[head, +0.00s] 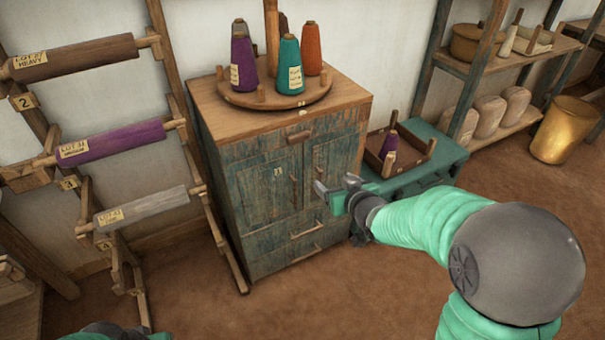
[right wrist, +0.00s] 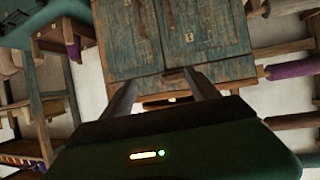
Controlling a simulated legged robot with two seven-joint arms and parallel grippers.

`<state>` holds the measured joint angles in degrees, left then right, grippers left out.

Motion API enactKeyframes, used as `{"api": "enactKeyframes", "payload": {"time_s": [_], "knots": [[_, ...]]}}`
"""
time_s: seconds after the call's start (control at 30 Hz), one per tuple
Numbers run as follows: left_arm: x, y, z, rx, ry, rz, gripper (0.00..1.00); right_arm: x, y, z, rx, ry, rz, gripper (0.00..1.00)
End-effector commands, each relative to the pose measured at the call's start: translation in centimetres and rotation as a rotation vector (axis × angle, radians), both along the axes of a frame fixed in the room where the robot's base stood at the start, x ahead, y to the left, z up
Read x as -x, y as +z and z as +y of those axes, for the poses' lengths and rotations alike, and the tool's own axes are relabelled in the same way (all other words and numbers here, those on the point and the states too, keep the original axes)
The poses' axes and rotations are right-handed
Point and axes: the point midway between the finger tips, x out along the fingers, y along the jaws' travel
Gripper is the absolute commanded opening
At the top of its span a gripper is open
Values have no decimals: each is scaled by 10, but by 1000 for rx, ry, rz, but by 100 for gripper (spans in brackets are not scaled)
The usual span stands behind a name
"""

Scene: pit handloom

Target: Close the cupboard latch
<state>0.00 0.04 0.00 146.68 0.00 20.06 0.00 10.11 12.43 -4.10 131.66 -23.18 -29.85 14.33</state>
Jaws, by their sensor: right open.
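The cupboard (head: 262,200) has worn blue-green doors, a pale wooden top and drawers below. It stands in the middle of the head view, and its doors look closed. Upright wooden handles sit near the meeting edge of the doors; I cannot make out the latch clearly. My right gripper (head: 336,187) is open and empty, in front of the cupboard's right side. In the right wrist view, its two fingers (right wrist: 162,82) are spread towards the cupboard front (right wrist: 195,50), with nothing between them. I cannot tell whether they touch it.
A round wooden tray (head: 265,101) with several thread cones stands on the cupboard. A low green table (head: 440,160) with a small wooden tray is at its right. A rack of rollers (head: 75,58) is at the left. A brass bucket (head: 567,130) stands far right.

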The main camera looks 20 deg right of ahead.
Motion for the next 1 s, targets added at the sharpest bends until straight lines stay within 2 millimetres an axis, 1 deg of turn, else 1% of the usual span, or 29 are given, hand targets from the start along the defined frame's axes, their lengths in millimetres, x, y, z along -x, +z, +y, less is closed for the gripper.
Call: {"api": "enactKeyframes", "payload": {"time_s": [0.03, 0.1, 0.2, 0.3, 0.37, 0.47, 0.57, 0.9, 1.0], "knots": [[0, -56, 0, 0, 0, 0, 0, -16, -37, -8, -3, 21, -96, 77], [0, -85, 0, 0, 0, 0, 0, -32, -38, -12, -13, 67, -227, 86], [0, -111, 0, 0, 0, 0, 0, -43, -35, -14, -30, 129, -360, 98], [0, -120, 0, 0, 0, -1, 0, -47, -27, -12, -40, 171, -432, 98], [0, -120, 0, 0, 0, -1, 0, -48, -23, -12, -44, 182, -450, 98], [0, -120, 0, 0, 0, -2, 0, -57, -20, -10, -45, 187, -455, 98], [0, -125, 0, 0, 0, -2, 0, -75, -22, -6, -45, 188, -454, 98], [0, -149, 0, 0, 0, -1, 0, -163, -23, 8, -44, 185, -454, 98], [0, -153, 0, 0, 0, -1, 0, -186, -23, 12, -45, 186, -453, 98]]}}
